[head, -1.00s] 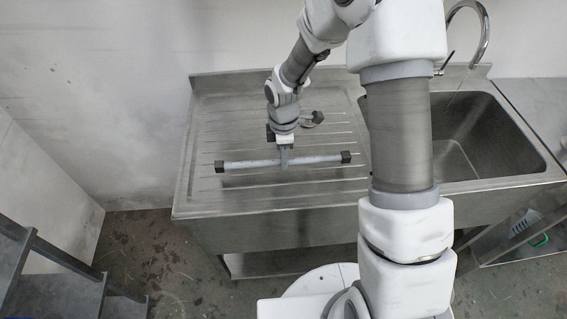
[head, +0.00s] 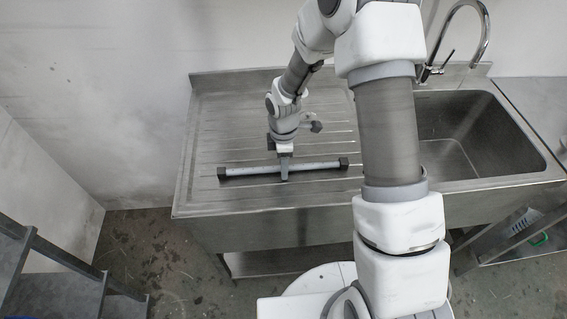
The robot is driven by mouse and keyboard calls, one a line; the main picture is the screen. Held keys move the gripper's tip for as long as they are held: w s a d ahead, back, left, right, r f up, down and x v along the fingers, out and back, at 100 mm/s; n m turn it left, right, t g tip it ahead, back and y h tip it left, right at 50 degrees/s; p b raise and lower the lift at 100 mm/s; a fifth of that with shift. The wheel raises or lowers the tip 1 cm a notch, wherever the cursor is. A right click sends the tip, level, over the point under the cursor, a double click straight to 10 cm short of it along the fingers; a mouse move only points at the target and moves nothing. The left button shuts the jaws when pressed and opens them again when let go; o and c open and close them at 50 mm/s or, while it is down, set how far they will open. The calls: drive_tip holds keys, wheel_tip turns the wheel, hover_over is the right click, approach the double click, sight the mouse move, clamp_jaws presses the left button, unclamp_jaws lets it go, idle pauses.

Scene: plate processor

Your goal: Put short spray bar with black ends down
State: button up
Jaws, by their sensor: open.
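The short spray bar with black ends (head: 245,171) is a grey-white tube with a dark block at each end. In the head view it lies level, left to right, on or just above the ribbed steel drainboard (head: 215,120), near its front edge. My gripper (head: 284,178) points down at the middle of the bar, with its fingers at the tube. It is open, and its fingers hide a small part of the tube.
A sink basin (head: 466,135) with a curved tap (head: 484,30) is at the right. The drainboard is bare around the bar. A wall stands behind, and dark metal steps (head: 60,262) are at the lower left.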

drive_tip(key=s+d+r+m+t, duration=0.1)
drive_tip(key=s+d+r+m, duration=0.1)
drive_tip(key=r, duration=0.7)
drive_tip(key=s+d+r+m+t, duration=0.1)
drive_tip(key=s+d+r+m, duration=0.15)
drive_tip(key=r, duration=0.55)
drive_tip(key=s+d+r+m, duration=0.1)
drive_tip(key=s+r+m, duration=0.15)
drive_tip(key=r, duration=0.65)
drive_tip(key=s+d+r+m+t, duration=0.1)
drive_tip(key=s+r+m, duration=0.2)
drive_tip(key=s+m, duration=0.2)
drive_tip(key=s+d+r+m+t, duration=0.2)
drive_tip(key=s+r+m, duration=0.2)
drive_tip(key=s+m, duration=0.2)
drive_tip(key=shift+s+d+t, duration=0.3)
drive_tip(key=shift+s, duration=0.95)
drive_tip(key=shift+r, duration=0.1)
